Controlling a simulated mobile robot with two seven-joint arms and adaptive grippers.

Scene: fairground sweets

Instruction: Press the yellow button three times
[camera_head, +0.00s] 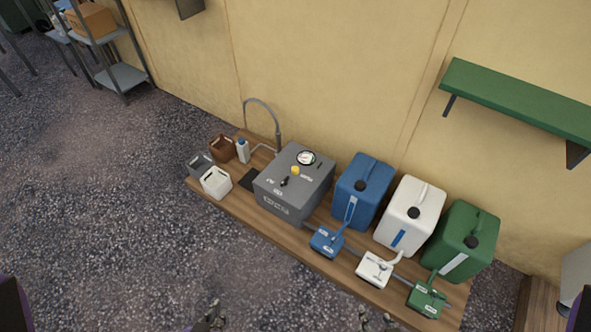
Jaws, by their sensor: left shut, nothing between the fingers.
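The yellow button (295,170) is a small knob on top of a grey metal box (283,206), in the middle of the head view. A round white gauge and a small black switch sit beside the button. My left gripper (213,313) is at the bottom edge, shut and empty, apart from the box and in front of the wooden board. My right gripper (376,319) is at the bottom edge further right, with its two fingertips apart and nothing seen between them. Most of both grippers is cut off by the frame.
The box stands on a low wooden board (263,238) against a yellow wall. Blue (371,179), white (421,199) and green (474,226) canisters stand right of it, with smaller containers in front. A tall curved pipe (278,122) rises behind the box. A green shelf (520,98) is upper right.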

